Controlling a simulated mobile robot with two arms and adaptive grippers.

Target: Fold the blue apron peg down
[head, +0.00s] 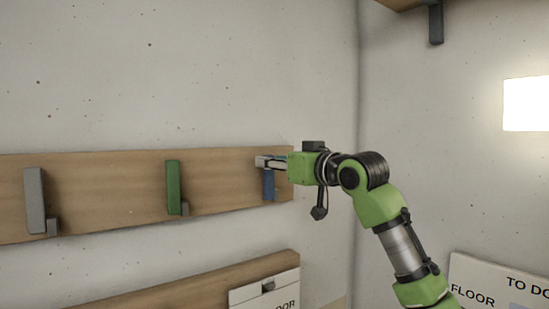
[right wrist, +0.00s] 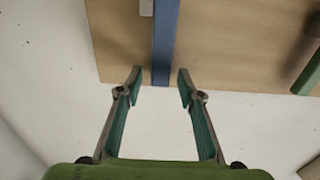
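The blue peg (head: 268,185) is on the right end of the wooden peg board in the head view, standing along the board like the other pegs. Its upper part is hidden behind my right gripper (head: 268,161). In the right wrist view the blue peg (right wrist: 165,40) runs down from the top edge, and its end lies between the tips of my right gripper (right wrist: 160,80). The fingers are open, with a visible gap on each side of the peg. My left gripper is not in view.
The wooden board (head: 110,190) also carries a green peg (head: 173,186) and a grey peg (head: 35,200) to the left. A lower board (head: 200,293) holds a white sign (head: 265,290). A side wall stands to the right, with a white board (head: 490,285) low on it.

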